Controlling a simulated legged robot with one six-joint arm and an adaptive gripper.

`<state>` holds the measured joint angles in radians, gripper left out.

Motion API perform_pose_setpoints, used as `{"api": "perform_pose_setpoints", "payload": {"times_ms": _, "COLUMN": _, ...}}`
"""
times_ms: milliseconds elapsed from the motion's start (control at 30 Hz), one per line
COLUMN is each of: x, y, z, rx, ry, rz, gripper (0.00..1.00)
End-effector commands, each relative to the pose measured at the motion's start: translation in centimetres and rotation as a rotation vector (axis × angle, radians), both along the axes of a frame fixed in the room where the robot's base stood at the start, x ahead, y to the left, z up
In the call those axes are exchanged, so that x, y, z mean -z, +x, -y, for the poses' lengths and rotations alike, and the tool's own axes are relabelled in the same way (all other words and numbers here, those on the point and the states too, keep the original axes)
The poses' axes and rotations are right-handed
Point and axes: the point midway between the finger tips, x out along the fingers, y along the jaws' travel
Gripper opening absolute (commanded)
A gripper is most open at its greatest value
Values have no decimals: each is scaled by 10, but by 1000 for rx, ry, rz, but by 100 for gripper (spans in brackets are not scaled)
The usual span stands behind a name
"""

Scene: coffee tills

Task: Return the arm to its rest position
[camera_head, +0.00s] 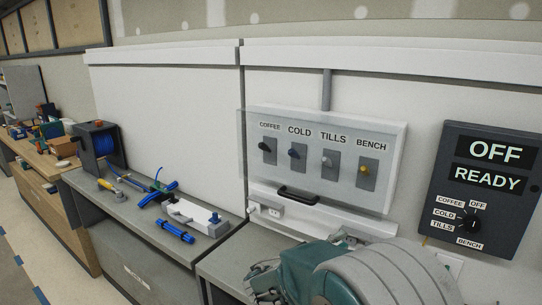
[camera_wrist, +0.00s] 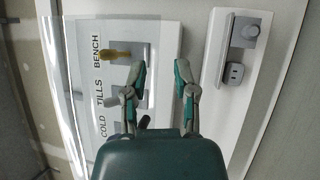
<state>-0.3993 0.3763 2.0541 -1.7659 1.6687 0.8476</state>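My gripper (camera_wrist: 160,74) is open in the wrist view, with its two teal-tipped fingers apart and nothing between them. In the head view, my teal and grey arm fills the bottom middle, and my gripper (camera_head: 262,284) shows low at its left end, below the switch panel. The white switch panel (camera_head: 390,150) carries levers marked COFFEE, COLD, TILLS and BENCH. A clear cover with a black handle (camera_head: 297,195) is in front of it. In the wrist view the panel appears turned sideways, with the yellow BENCH lever (camera_wrist: 116,54) left of the fingers.
A dark display box (camera_head: 487,190) at right reads OFF and READY, above a rotary knob (camera_head: 469,221). A white socket strip (camera_head: 272,210) sits below the panel. Floor shows at far left.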

Motion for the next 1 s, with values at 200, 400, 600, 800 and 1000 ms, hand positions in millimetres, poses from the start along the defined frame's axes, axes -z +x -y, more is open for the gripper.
{"api": "perform_pose_setpoints", "payload": {"times_ms": 200, "x": -4, "y": -53, "z": 53, "rx": 183, "ry": 239, "rz": -121, "gripper": 37}}
{"api": "perform_pose_setpoints", "payload": {"times_ms": 400, "x": 4, "y": -104, "z": 79, "rx": 289, "ry": 486, "rz": -212, "gripper": 37}}
{"api": "perform_pose_setpoints", "payload": {"times_ms": 600, "x": 16, "y": -152, "z": 87, "rx": 331, "ry": 753, "rz": -269, "gripper": 37}}
{"api": "perform_pose_setpoints", "payload": {"times_ms": 800, "x": 27, "y": -192, "z": 79, "rx": 315, "ry": 1024, "rz": -288, "gripper": 37}}
{"api": "perform_pose_setpoints", "payload": {"times_ms": 1000, "x": 33, "y": -222, "z": 58, "rx": 241, "ry": 1287, "rz": -262, "gripper": 37}}
